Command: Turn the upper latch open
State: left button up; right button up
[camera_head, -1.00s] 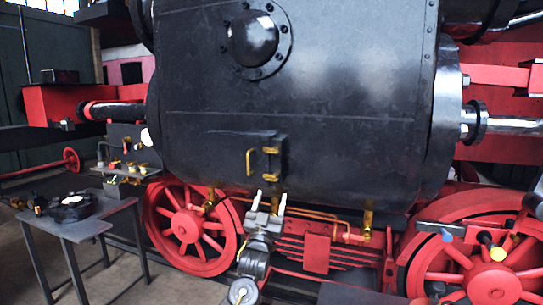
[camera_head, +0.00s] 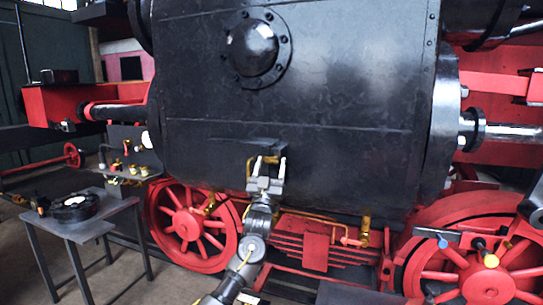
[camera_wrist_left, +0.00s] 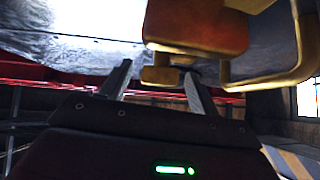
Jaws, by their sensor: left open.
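The door (camera_head: 232,143) is a dark panel low on the black boiler. A yellow upper latch (camera_head: 271,159) shows between the fingertips of my left gripper (camera_head: 268,163). The yellow handle (camera_head: 249,168) shows just left of the gripper; the lower latch is hidden behind it in the head view. In the left wrist view, my left gripper (camera_wrist_left: 157,72) is open, with a small gold piece (camera_wrist_left: 160,76) between its fingertips. A larger gold block (camera_wrist_left: 195,27) and a curved gold handle (camera_wrist_left: 282,72) are close by. Contact is unclear. My right gripper is not in view.
Red wheels (camera_head: 193,228) and yellow-brass pipes (camera_head: 310,216) lie below the boiler (camera_head: 340,120). A grey table (camera_head: 88,226) with a round dark part (camera_head: 74,206) stands at the left. Open floor lies between the table and the engine.

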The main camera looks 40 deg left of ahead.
pick_arm(q)
jog(key=shift+w+a+r, duration=0.2)
jog(key=shift+w+r, duration=0.25)
jog(key=c, duration=1)
jog(key=shift+o, duration=0.2)
